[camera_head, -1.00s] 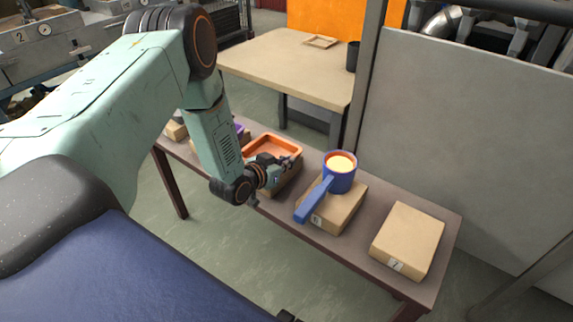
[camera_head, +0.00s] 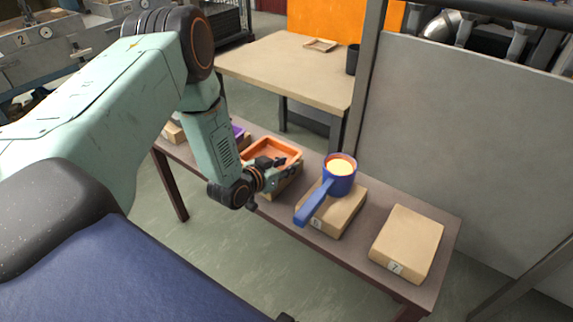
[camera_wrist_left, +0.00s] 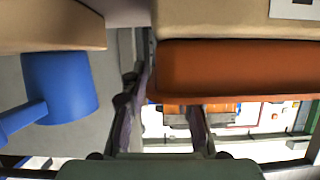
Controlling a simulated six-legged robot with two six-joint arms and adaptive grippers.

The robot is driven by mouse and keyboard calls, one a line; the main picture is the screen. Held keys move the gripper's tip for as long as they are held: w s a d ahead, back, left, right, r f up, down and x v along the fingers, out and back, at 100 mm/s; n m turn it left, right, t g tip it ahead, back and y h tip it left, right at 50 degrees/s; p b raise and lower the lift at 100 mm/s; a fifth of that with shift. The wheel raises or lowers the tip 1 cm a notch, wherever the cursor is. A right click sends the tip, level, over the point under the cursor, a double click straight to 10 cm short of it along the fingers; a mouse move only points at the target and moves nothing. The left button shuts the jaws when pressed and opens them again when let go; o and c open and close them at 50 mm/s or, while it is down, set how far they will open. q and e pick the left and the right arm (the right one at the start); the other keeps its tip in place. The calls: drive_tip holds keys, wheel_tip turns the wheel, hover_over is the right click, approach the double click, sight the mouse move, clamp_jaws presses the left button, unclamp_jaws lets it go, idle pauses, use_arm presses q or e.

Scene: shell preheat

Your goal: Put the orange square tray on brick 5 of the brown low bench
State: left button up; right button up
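The orange square tray (camera_head: 284,146) lies on a tan brick (camera_head: 291,186) of the brown low bench (camera_head: 385,199), left of the brick marked 6 (camera_head: 340,214). This brick's number cannot be read. In the left wrist view the tray's side (camera_wrist_left: 230,65) spans the upper right, against the brick (camera_wrist_left: 235,20). My left gripper (camera_head: 288,167) is at the tray's front right edge in the head view. Its two fingers (camera_wrist_left: 162,118) are spread apart in the wrist view, with no object clamped between them. Whether a finger touches the tray cannot be told. My right gripper is not seen.
A blue pan with yellowish contents (camera_head: 341,172) stands on brick 6, its handle pointing front left. Brick 7 (camera_head: 407,240) is bare at the right. A purple item (camera_head: 238,131) is partly hidden behind my arm. A grey panel (camera_head: 460,140) stands behind the bench.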

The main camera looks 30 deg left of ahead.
use_arm(q)
drive_tip(key=d+p+v, duration=0.1)
drive_tip(key=p+v, duration=0.3)
drive_tip(key=v, duration=0.6)
drive_tip(key=s+d+f+g, duration=0.3)
drive_tip(key=s+d+g, duration=0.15)
drive_tip(key=s, duration=0.25)
drive_tip(key=s+d+f+g, duration=0.3)
drive_tip(key=s+d+f, duration=0.15)
drive_tip(key=s, duration=0.25)
drive_tip(key=s+d+n+g+y, duration=0.1)
drive_tip(key=s+g, duration=0.5)
drive_tip(key=s, duration=1)
drive_tip(key=shift+d+r, duration=0.25)
drive_tip(key=shift+d, duration=0.35)
drive_tip(key=shift+w, duration=0.15)
